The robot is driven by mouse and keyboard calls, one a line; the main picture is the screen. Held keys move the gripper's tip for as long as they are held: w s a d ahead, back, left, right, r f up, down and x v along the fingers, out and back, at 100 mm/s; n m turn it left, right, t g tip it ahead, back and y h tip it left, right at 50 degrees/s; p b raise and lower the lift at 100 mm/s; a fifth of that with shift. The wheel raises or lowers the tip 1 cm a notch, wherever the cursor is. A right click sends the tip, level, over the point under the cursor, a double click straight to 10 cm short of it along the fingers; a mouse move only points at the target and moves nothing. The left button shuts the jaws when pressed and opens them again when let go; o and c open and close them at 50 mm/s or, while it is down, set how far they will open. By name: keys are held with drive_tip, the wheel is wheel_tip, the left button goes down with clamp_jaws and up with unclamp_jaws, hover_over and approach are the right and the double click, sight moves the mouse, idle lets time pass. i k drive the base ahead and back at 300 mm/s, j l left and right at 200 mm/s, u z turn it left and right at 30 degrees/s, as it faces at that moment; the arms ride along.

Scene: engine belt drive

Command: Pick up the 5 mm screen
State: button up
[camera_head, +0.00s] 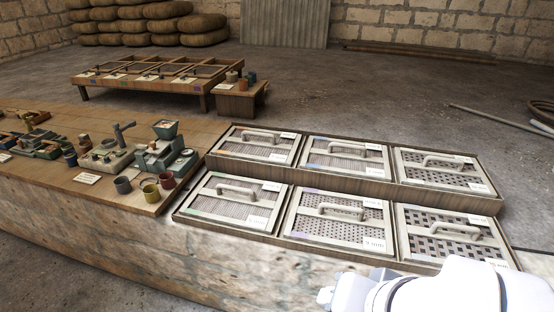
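Several framed mesh screens with bar handles lie in two rows of wooden trays on the bench. The front middle screen (338,219) has a label that seems to read 5 mm, though the print is small. My white arm shows at the bottom right, in front of the trays. What seems to be my gripper (326,297) is at its left end, below and apart from that screen. Its fingers are too small and cut off to tell whether they are open.
Finer screens (234,197) lie to the left and a coarser one (446,232) to the right. A back tray row (395,187) stands behind. Cups (151,191) and small machines (164,150) stand on the left bench. A low wooden table (150,78) stands behind on open floor.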

sight(254, 204)
drive_tip(key=i+j+z, duration=0.1)
drive_tip(key=i+j, duration=0.25)
drive_tip(key=i+j+z, duration=0.1)
drive_tip(key=i+j, duration=0.25)
drive_tip(key=i+j+z, duration=0.15)
drive_tip(key=i+j, duration=0.15)
drive_tip(key=j, duration=0.25)
drive_tip(key=i+j+z, duration=0.1)
drive_tip(key=i+j, duration=0.2)
drive_tip(key=j, duration=0.15)
